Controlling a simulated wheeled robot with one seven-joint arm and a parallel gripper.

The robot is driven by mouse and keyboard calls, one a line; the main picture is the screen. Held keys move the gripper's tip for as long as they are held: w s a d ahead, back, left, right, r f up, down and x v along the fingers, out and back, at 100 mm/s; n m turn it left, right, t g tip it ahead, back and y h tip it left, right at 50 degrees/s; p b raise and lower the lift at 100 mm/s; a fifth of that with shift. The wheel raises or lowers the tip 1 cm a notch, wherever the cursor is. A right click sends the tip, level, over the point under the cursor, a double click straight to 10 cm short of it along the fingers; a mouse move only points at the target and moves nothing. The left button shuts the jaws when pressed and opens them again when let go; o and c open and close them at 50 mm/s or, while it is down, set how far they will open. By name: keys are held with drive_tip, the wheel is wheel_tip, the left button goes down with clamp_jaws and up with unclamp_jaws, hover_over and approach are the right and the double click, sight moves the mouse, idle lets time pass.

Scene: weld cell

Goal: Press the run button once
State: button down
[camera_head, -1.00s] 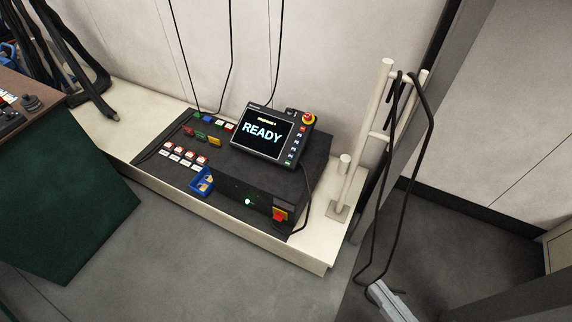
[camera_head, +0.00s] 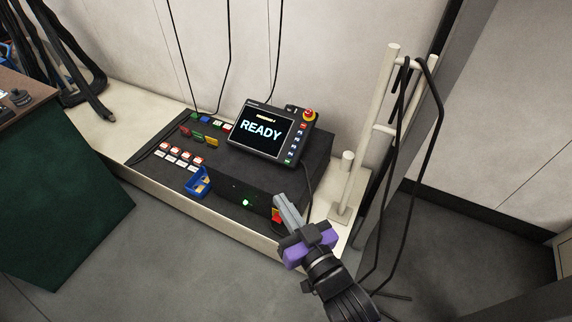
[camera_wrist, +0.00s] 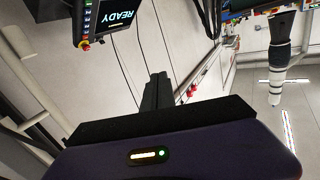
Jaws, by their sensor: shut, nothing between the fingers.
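A black control box (camera_head: 235,182) lies on the pale bench. Its front face carries a lit green button or lamp (camera_head: 246,203). A pendant (camera_head: 232,137) rests on top, its screen reading READY, with a column of small keys including a green one (camera_head: 288,162) at the bottom. Key labels are too small to read, so I cannot tell which one is the run button. My gripper (camera_head: 279,198) is shut and empty, right of the lit green spot and below the pendant. The pendant also shows upside down in the wrist view (camera_wrist: 116,14).
A red emergency stop (camera_head: 309,115) sits on the pendant's corner. A red switch (camera_head: 276,214) on the box is partly hidden by my gripper. Rows of buttons (camera_head: 182,154) and a blue bin (camera_head: 205,189) are on the left. A post with hanging cables (camera_head: 386,90) stands right.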

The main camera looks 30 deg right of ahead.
sight(288, 162)
drive_tip(key=w+d+f+m+g+h+b, duration=0.1)
drive_tip(key=w+d+f+m+h+b, duration=0.1)
drive_tip(key=w, duration=0.9)
drive_tip(key=w+d+f+m+g+h+b, duration=0.1)
drive_tip(key=w+d+f+m, duration=0.1)
drive_tip(key=w, duration=0.8)
drive_tip(key=w+d+f+m+g+h, duration=0.1)
drive_tip(key=d+f+m+g+h, duration=0.2)
drive_tip(key=d+f+m, duration=0.2)
drive_tip(key=shift+d+f+m+h, duration=0.25)
drive_tip(key=shift+d+m+h, duration=0.15)
drive_tip(key=shift+d+m, duration=0.15)
drive_tip(key=shift+w+d+f+b, duration=0.4)
drive_tip(key=shift+d+f+b, duration=0.1)
drive_tip(key=shift+f+b, duration=0.7)
drive_tip(key=shift+w+d+f+b, duration=0.45)
drive_tip(key=shift+f+b, duration=0.55)
drive_tip(key=shift+f, duration=0.4)
drive_tip(key=shift+w+d+f+b, duration=0.35)
drive_tip(key=shift+d+f+b, duration=0.2)
drive_tip(key=shift+f+b, duration=0.65)
drive_tip(key=shift+f, duration=0.1)
